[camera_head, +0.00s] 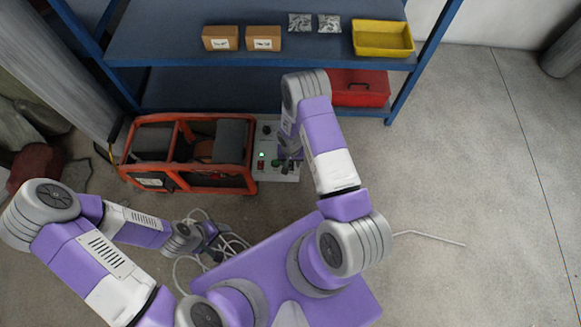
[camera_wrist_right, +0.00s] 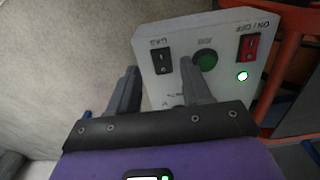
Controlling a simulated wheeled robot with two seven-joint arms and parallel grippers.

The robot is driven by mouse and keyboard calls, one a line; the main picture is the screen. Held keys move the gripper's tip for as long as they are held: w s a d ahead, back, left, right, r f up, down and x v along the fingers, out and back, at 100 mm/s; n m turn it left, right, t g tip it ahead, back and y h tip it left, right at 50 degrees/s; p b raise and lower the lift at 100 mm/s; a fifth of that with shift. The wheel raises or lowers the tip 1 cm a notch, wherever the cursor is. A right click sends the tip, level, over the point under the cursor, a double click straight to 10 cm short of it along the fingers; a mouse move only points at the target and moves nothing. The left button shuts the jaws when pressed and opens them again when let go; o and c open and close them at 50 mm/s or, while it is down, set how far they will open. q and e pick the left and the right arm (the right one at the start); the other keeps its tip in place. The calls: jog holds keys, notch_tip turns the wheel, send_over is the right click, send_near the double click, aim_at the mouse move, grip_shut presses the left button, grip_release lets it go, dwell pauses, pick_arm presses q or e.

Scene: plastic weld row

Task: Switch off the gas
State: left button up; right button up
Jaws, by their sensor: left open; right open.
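A light grey control panel (camera_wrist_right: 222,25) fills the upper middle of the right wrist view. It carries a black rocker switch labelled GAS (camera_wrist_right: 161,62), a round green knob or button (camera_wrist_right: 205,61) and a red ON/OFF rocker (camera_wrist_right: 249,46) with a lit green lamp (camera_wrist_right: 242,76) below it. The panel (camera_head: 266,118) also shows in the head view, partly hidden by my right arm. My right gripper (camera_wrist_right: 160,84) is open and empty, its fingertips just below the GAS switch, one on either side; contact cannot be told. My left gripper (camera_head: 212,236) is open, low over the floor.
An orange-framed machine (camera_head: 187,120) stands left of the panel. A blue shelf (camera_head: 170,50) behind holds brown boxes (camera_head: 220,38), small bags and a yellow tray (camera_head: 383,38); a red case (camera_head: 358,86) sits lower. Loose cable (camera_head: 190,262) lies near my left gripper.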

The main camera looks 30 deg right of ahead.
aim_at(290, 166)
jog(key=shift+f+b, duration=0.55)
jog(key=shift+f, duration=1.4)
